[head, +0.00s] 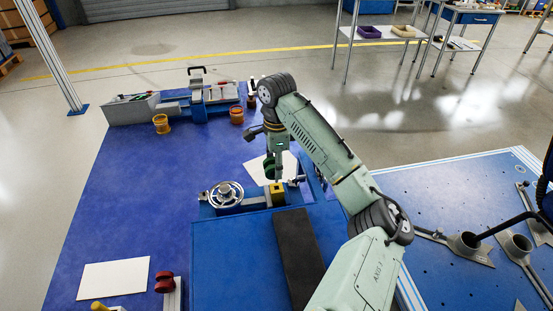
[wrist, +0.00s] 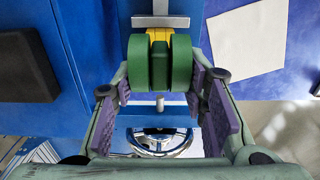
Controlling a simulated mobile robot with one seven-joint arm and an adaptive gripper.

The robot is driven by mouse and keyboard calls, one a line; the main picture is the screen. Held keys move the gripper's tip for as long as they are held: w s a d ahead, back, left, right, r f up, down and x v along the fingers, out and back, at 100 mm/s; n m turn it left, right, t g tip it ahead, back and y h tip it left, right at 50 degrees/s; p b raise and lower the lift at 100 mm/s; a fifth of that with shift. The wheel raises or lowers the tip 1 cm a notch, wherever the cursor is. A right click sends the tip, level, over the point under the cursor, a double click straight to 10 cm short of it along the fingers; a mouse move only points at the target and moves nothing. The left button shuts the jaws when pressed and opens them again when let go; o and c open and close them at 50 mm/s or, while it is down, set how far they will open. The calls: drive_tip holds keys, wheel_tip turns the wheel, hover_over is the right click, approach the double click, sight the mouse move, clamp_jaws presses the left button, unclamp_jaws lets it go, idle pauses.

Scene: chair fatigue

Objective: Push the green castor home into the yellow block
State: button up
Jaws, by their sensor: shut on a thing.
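The green castor (wrist: 181,62) has two thick wheels side by side. My gripper (wrist: 160,80) is shut on it, with a purple pad at each side. In the head view the castor (head: 269,166) shows dark green below my wrist, partly hidden by my gripper (head: 274,170). The yellow block (head: 278,188) sits on the blue fixture just below it. In the wrist view the yellow block (wrist: 158,33) is mostly hidden behind the castor. I cannot tell whether castor and block touch. A short metal pin (wrist: 160,104) shows beside the castor; I cannot tell what it belongs to.
A silver handwheel (head: 226,194) stands left of the block, and it also shows in the wrist view (wrist: 158,143). A black pad (head: 297,245) lies on the blue bench in front. A white sheet (head: 260,168) lies behind. Bins and orange cups (head: 161,124) stand far left.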

drive_tip(key=shift+f, duration=0.7)
drive_tip(key=shift+p, duration=1.5)
idle(1.0)
drive_tip(key=shift+f, duration=1.65)
drive_tip(key=o, duration=1.2)
drive_tip(key=shift+c, duration=0.2)
drive_tip(key=shift+r, duration=0.1)
wheel_tip(320, 180, up, 12)
drive_tip(key=shift+f, duration=0.1)
